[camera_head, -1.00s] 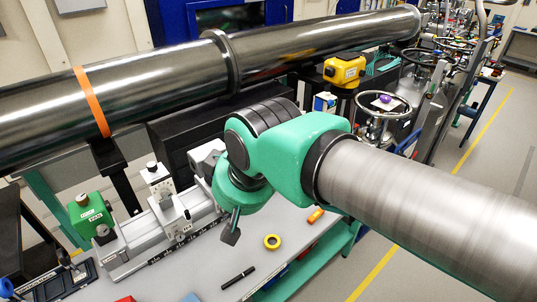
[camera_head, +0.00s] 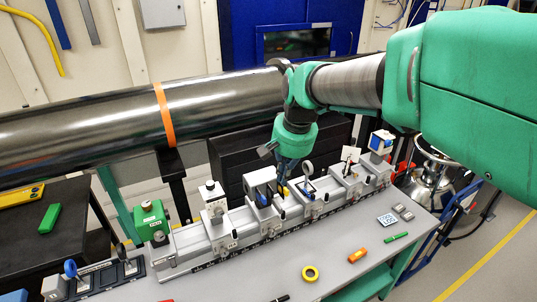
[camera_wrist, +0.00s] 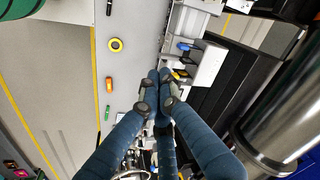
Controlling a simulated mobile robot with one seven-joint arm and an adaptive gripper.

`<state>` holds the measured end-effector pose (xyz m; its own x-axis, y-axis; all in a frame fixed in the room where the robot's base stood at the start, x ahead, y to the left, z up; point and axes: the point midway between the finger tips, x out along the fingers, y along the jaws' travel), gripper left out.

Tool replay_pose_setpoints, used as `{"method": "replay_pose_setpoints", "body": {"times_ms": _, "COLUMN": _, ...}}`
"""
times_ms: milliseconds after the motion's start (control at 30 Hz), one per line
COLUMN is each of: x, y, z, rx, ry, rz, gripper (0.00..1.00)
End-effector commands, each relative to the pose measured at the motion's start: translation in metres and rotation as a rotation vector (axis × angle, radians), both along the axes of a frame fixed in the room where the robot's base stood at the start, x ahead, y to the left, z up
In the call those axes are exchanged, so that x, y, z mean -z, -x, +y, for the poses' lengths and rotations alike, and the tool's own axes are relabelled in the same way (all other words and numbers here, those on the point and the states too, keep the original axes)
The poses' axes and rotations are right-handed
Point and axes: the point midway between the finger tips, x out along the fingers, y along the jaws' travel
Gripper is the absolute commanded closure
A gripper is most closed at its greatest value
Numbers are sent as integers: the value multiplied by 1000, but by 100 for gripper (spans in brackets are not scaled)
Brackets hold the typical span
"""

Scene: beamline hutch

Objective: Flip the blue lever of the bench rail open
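The bench rail (camera_head: 178,267) runs along the back of the grey bench and carries several silver carriages. A small blue part (camera_head: 262,198), likely the blue lever, shows on a middle carriage; it also shows in the wrist view (camera_wrist: 183,46). My gripper (camera_head: 284,180) points down over the rail, close to a small yellow part (camera_head: 285,191). In the wrist view its dark blue fingers (camera_wrist: 156,92) converge, tips close together. The blue part is ahead of and beside the tips, apart in the picture. Contact at the tips is unclear.
A thick dark pipe (camera_head: 60,132) with an orange band crosses behind the rail. A green box (camera_head: 150,218) stands at the rail's left end. Yellow tape (camera_head: 310,273), an orange tool (camera_head: 357,255) and a green marker (camera_head: 396,237) lie on the bench front, which is mostly clear.

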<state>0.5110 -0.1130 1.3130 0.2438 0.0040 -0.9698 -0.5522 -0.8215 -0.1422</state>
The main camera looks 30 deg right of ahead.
Motion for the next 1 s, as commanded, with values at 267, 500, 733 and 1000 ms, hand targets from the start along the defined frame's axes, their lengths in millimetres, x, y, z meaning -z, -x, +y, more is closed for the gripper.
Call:
{"method": "replay_pose_setpoints", "body": {"times_ms": 267, "x": 4, "y": -41, "z": -44, "rx": 142, "ry": -53, "rz": 58, "gripper": 100}}
{"method": "replay_pose_setpoints", "body": {"times_ms": 500, "x": 17, "y": -71, "z": -86, "rx": 267, "ry": -99, "rz": 105, "gripper": 100}}
{"method": "replay_pose_setpoints", "body": {"times_ms": 733, "x": 34, "y": -96, "z": -128, "rx": 386, "ry": -142, "rz": 149, "gripper": 100}}
{"method": "replay_pose_setpoints", "body": {"times_ms": 1000, "x": 61, "y": -117, "z": -180, "rx": 526, "ry": -192, "rz": 200, "gripper": 100}}
